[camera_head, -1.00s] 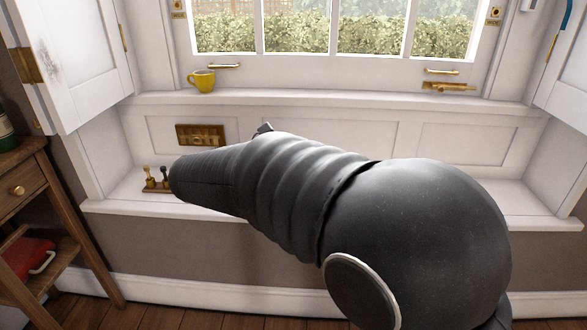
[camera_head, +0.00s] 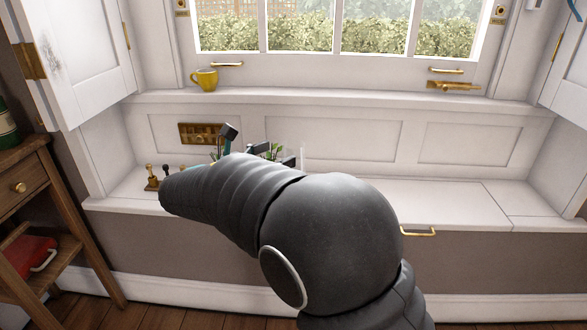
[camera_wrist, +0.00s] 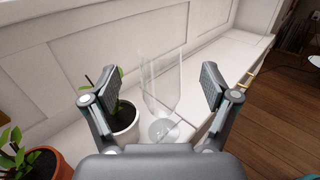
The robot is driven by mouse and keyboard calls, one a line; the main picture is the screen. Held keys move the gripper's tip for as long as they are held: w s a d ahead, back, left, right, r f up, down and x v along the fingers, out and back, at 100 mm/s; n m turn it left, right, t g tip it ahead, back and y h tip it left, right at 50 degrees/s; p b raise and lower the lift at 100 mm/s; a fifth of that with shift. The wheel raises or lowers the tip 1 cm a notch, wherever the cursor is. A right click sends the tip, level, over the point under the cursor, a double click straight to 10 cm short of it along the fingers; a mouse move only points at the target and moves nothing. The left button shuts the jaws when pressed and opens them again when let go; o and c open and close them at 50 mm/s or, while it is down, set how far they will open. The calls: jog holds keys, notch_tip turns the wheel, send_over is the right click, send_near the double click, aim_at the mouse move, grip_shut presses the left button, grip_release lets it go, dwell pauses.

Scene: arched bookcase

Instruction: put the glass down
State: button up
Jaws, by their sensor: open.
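The glass (camera_wrist: 160,92) is tall, clear and stemmed. In the wrist view it stands on the white window bench (camera_wrist: 232,62), its round foot low in the picture. My gripper (camera_wrist: 163,88) is open, with one finger on each side of the glass and a visible gap to both. In the head view my gripper (camera_head: 258,148) shows only in part behind my arm. A faint clear edge of the glass (camera_head: 303,155) shows just right of it; the rest is hidden.
A white pot with a plant (camera_wrist: 122,125) stands close left of the glass. A terracotta pot (camera_wrist: 45,163) is farther left. A yellow mug (camera_head: 204,80) sits on the upper sill. Small brass-and-dark pieces (camera_head: 152,178) stand at the bench's left. The bench's right side (camera_head: 440,195) is clear.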

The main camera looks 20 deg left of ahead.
aim_at(285, 151)
jog(key=shift+b+x, duration=0.45)
jog(key=shift+x, duration=2.25)
jog(key=shift+f, duration=0.15)
jog(key=c, duration=1.6)
grip_shut()
